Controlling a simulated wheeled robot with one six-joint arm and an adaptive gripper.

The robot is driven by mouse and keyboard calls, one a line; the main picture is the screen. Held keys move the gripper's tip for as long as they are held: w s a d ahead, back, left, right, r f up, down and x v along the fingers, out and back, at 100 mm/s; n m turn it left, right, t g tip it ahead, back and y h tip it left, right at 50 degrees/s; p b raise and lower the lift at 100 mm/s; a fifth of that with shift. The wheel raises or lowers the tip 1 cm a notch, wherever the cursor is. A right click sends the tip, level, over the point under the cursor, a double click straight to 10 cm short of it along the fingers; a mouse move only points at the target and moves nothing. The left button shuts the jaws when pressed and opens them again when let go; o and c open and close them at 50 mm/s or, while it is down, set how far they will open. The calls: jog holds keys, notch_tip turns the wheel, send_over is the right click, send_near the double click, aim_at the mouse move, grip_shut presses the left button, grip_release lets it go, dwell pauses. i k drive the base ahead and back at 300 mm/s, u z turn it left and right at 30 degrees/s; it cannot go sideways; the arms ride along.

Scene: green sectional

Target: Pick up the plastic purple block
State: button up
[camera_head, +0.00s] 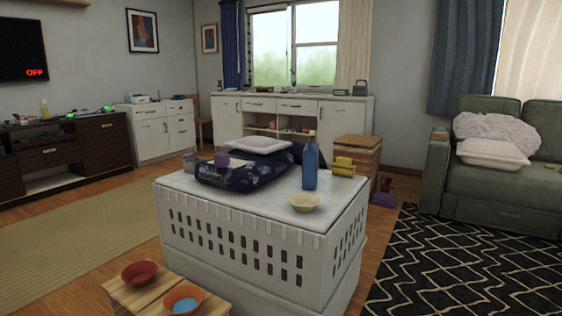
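A small purple block (221,159) sits at the back left of the white crate's top, on or just behind the dark blue patterned cushion (245,178); I cannot tell which. A pale piece like paper or cloth (238,163) lies beside it to the right. The white crate (235,245) has slotted sides and stands in the middle of the room. My gripper is not in view.
A wooden stand (138,294) with bowls is at front left. Floor is open left and right; a green sofa (500,185) is right.

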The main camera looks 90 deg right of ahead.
aim_at(221, 160)
jog(key=z, duration=0.95)
jog(key=i, duration=2.85)
jog(key=z, duration=3.5)
jog(key=i, duration=0.55)
